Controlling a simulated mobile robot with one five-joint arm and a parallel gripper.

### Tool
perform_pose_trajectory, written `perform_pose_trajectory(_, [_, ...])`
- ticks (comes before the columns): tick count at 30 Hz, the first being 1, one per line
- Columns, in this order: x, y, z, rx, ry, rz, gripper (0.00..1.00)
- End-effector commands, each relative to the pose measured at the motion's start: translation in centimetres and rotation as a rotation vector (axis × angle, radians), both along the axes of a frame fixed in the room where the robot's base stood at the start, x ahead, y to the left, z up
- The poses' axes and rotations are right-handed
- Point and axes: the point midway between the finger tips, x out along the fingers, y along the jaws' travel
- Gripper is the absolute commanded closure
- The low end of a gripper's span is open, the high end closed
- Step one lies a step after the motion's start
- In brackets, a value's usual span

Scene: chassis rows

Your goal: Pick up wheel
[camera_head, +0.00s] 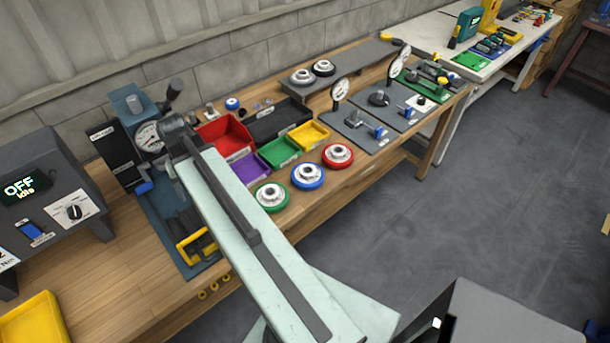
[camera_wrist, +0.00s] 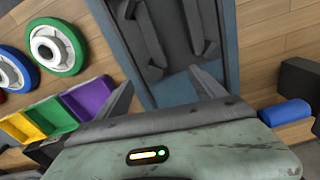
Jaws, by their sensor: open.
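Three wheels with coloured tyres and pale hubs lie flat in a row near the bench's front edge: a green wheel (camera_head: 271,196), a blue wheel (camera_head: 307,176) and a red wheel (camera_head: 338,155). Two dark-tyred wheels (camera_head: 302,76) (camera_head: 323,67) lie on the grey raised shelf behind. In the wrist view the green wheel (camera_wrist: 74,47) is at upper left, with the blue wheel (camera_wrist: 17,72) partly cut off beside it. My gripper (camera_wrist: 160,90) is open and empty over the blue mat, apart from the green wheel. In the head view my arm hides part of the bench.
Purple (camera_head: 247,172), green (camera_head: 279,151), yellow (camera_head: 310,135) and red (camera_head: 224,139) bins stand behind the wheels. A grey control box (camera_head: 50,195) stands far left.

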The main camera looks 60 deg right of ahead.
Motion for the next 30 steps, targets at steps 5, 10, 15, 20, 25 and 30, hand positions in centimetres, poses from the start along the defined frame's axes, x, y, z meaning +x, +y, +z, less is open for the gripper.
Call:
perform_pose_trajectory(5, [-6.7,-14.8,0.4,0.008,0.012,-0.350,0.21])
perform_pose_trajectory(10, [-15.6,-25.3,0.7,0.018,0.021,-0.648,0.21])
perform_pose_trajectory(15, [-21.1,-29.7,0.8,0.024,0.026,-0.801,0.21])
perform_pose_trajectory(20, [-22.2,-30.4,0.8,0.025,0.027,-0.830,0.21])
perform_pose_trajectory(25, [-22.1,-30.3,-0.9,0.025,0.027,-0.828,0.21])
perform_pose_trajectory(30, [-22.1,-30.3,-2.1,0.024,0.026,-0.828,0.21])
